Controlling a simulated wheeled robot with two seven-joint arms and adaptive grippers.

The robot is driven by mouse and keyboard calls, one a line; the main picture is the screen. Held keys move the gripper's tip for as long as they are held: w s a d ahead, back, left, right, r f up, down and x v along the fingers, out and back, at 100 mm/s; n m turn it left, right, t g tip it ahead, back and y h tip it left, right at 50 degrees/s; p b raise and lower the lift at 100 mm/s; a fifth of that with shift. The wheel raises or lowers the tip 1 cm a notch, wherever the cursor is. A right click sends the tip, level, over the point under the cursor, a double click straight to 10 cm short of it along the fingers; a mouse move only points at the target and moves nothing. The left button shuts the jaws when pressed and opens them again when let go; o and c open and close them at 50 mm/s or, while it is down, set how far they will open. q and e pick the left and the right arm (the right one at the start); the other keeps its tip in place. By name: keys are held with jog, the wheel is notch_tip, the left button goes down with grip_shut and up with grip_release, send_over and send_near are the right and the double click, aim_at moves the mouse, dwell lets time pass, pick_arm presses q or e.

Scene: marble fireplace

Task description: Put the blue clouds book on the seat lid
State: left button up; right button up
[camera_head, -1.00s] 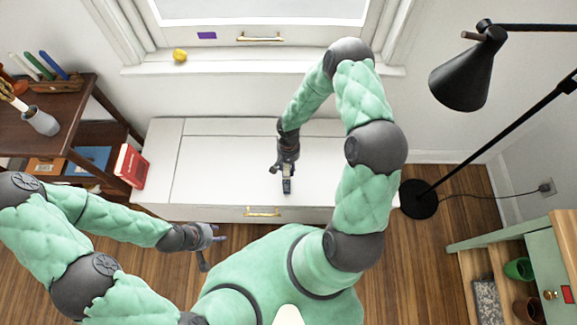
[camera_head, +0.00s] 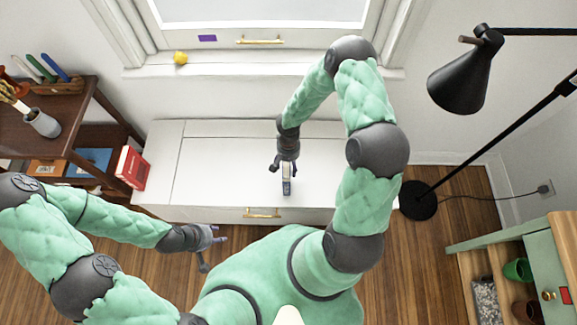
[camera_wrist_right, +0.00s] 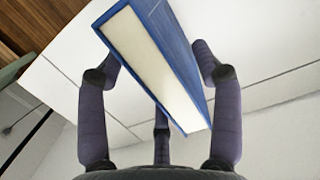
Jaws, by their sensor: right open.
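The blue book (camera_wrist_right: 175,45) lies between the spread fingers of my right gripper (camera_wrist_right: 158,65) in the right wrist view, with its pale page edges facing the camera. Its cover picture is not visible. In the head view the book (camera_head: 287,181) is a thin upright sliver over the front middle of the white seat lid (camera_head: 225,165). I cannot tell whether its lower edge touches the lid. My right gripper (camera_head: 284,168) is open around it. My left gripper (camera_head: 212,248) is open and empty, in front of the bench and off the lid.
A red book (camera_head: 132,167) stands at the lid's left end, by a dark wooden shelf (camera_head: 92,115). A black floor lamp (camera_head: 460,85) stands to the right. The window sill behind holds a small yellow object (camera_head: 180,58). The lid is clear to both sides of my right gripper.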

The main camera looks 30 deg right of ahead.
jog(key=r+p, duration=0.1)
jog(key=r, duration=0.2)
jog(key=r+p, duration=0.1)
jog(key=r, duration=0.2)
jog(key=w+r, duration=0.1)
jog(key=r, duration=0.2)
jog(key=shift+w+d+r+p, duration=0.1)
jog(key=shift+d+r+p, duration=0.2)
jog(key=shift+r+p, duration=0.1)
jog(key=s+a+f+n+t+y, duration=0.1)
jog(key=s+a+f+n, duration=0.1)
jog(key=s+a, duration=0.4)
jog(key=s+a+f+n+t+y, duration=0.1)
jog(key=s+a+f+n+y, duration=0.1)
jog(key=s+a, duration=0.4)
jog(key=a+f, duration=0.1)
jog(key=a, duration=0.3)
jog(key=c, duration=0.5)
jog(key=shift+d, duration=0.1)
jog(key=shift+c, duration=0.2)
